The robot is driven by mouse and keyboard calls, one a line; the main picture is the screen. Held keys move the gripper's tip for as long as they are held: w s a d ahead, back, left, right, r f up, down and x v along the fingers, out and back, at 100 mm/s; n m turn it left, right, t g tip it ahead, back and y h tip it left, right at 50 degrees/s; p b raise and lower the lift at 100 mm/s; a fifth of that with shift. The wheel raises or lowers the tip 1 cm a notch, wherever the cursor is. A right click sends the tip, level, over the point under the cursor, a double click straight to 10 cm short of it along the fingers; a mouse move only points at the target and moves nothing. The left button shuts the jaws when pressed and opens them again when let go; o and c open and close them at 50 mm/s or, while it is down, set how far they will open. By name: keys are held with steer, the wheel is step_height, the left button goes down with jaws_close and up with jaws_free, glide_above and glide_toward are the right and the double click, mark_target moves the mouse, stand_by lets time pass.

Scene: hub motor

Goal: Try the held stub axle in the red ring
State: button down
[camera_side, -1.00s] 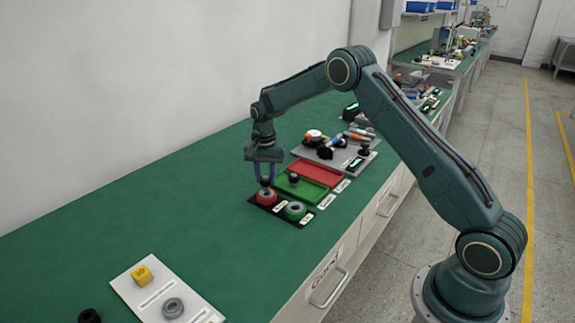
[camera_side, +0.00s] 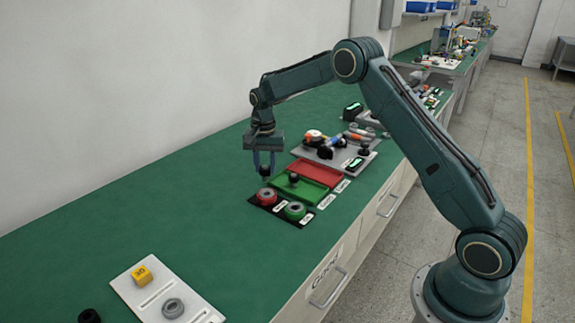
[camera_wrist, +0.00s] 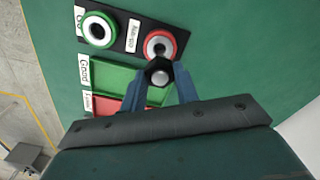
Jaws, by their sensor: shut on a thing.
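My gripper (camera_side: 264,170) is shut on the stub axle (camera_wrist: 158,70), a dark piece with a pale round end. In the side view the axle (camera_side: 265,172) hangs a little above the red ring (camera_side: 266,198), apart from it. In the wrist view the red ring (camera_wrist: 160,44) shows just beyond the axle, its grey bore partly visible. The red ring sits on a black plate (camera_side: 279,207) beside a green ring (camera_side: 295,211).
A green tray (camera_side: 310,194) holding a dark part (camera_side: 294,178) and a red tray (camera_side: 315,171) lie behind the rings. A grey board (camera_side: 360,169) with several parts is farther back. The mat between is clear.

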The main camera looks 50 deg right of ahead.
mark_target(266, 180)
steer(key=shift+f, duration=2)
steer(key=shift+f, duration=0.7)
stand_by(2.1)
steer(key=shift+r, duration=1)
stand_by(0.4)
steer(key=shift+r, duration=1.85)
